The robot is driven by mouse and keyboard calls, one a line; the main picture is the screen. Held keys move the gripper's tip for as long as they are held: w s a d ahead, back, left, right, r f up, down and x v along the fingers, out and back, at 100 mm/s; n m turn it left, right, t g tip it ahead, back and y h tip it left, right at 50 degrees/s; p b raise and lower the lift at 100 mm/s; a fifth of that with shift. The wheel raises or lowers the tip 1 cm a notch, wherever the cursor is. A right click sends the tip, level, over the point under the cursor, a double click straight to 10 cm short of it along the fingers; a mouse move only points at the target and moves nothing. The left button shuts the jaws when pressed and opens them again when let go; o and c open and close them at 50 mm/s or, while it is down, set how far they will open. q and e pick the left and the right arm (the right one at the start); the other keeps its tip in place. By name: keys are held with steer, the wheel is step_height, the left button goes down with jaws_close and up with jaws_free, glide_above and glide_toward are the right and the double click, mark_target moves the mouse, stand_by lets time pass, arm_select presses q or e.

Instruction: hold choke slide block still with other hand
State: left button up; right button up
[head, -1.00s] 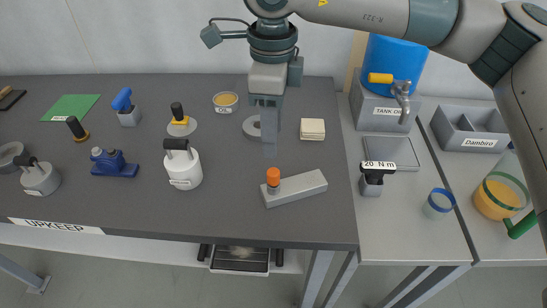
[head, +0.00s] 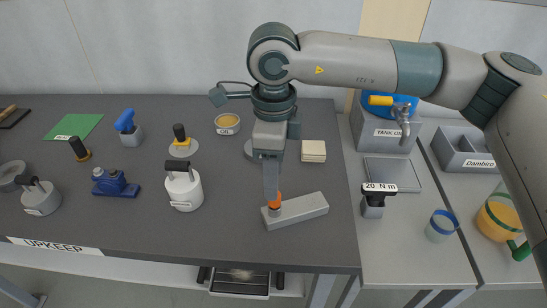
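The choke slide block appears to be the long grey block (head: 302,210) lying on the dark bench. An orange-topped knob (head: 274,203) stands at its left end. My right gripper (head: 272,190) points straight down, with its fingertips at the top of the orange knob and partly covering it. The fingers line up one behind the other from this side, so I cannot tell whether they are apart or closed on the knob. The block lies flat on the bench. My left gripper is not in view.
A black-topped 20 N m tool (head: 373,202) stands to the right. The bench front before the block is clear.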

mark_target(274, 203)
steer(key=shift+f, duration=3)
